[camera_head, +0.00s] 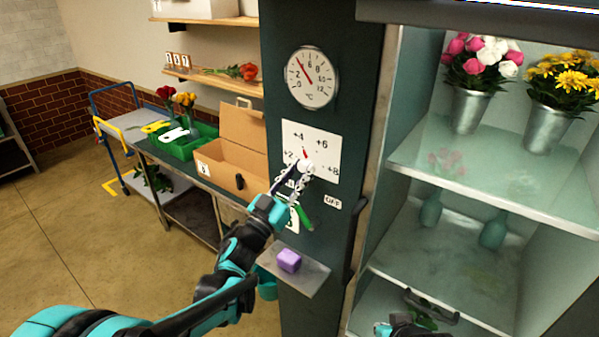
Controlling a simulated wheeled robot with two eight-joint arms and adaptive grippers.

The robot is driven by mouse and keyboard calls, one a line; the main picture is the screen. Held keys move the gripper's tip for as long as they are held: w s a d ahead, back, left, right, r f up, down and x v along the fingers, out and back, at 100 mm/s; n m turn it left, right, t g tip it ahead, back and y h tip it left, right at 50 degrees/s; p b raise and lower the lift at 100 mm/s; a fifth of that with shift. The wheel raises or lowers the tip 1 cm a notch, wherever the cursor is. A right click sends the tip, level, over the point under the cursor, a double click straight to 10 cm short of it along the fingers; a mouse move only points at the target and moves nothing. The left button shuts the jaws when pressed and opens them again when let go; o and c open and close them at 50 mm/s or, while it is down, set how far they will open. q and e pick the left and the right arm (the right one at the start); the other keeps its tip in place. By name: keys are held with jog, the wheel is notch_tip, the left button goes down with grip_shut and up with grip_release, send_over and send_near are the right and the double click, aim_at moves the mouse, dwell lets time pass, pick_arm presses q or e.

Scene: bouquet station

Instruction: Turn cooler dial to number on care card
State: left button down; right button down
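The cooler dial (306,164) is a small white knob with a red pointer on a white panel (325,143) marked +2, +4, +6 and +8. The pointer points up, close to the +4 mark. An OFF label (333,202) sits at lower right. My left gripper (301,172) is at the dial, with its fingertips beside the knob. I cannot tell whether they grip it. A white card with a green figure (293,219) is below, partly hidden by the gripper; its number is not readable. My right gripper (425,312) is low in front of the cooler, finger state unclear.
A round °C gauge (312,77) hangs above the panel, its needle up and left. A small shelf (311,276) below holds a purple block (289,260). The glass cooler (480,190) with flower buckets is right. A cardboard box (232,160) and green crate (187,143) stand left.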

pick_arm(q)
jog(key=shift+m, duration=0.4)
jog(key=m+g+h, duration=0.1)
jog(key=m, duration=0.2)
jog(key=m+g+h, duration=0.1)
jog(key=m+g, duration=0.1)
jog(key=m, duration=0.1)
jog(key=shift+w+a+r+h+p, duration=0.1)
jog(key=shift+w+a+h+p, duration=0.1)
jog(key=shift+h+p, duration=0.1)
jog(key=m+g, duration=0.1)
jog(key=m, duration=0.1)
jog(key=m+g+h+p, duration=0.1)
jog(key=m, duration=0.2)
jog(key=shift+r, duration=0.1)
jog(key=shift+a+m+g+p, duration=0.1)
jog(key=shift+m+g+p, duration=0.6)
jog(key=shift+m, duration=1.3)
jog(key=shift+m+g, duration=0.3)
jog(key=c, duration=1.2)
grip_release()
jog(key=v, duration=1.2)
jog(key=shift+s, duration=0.1)
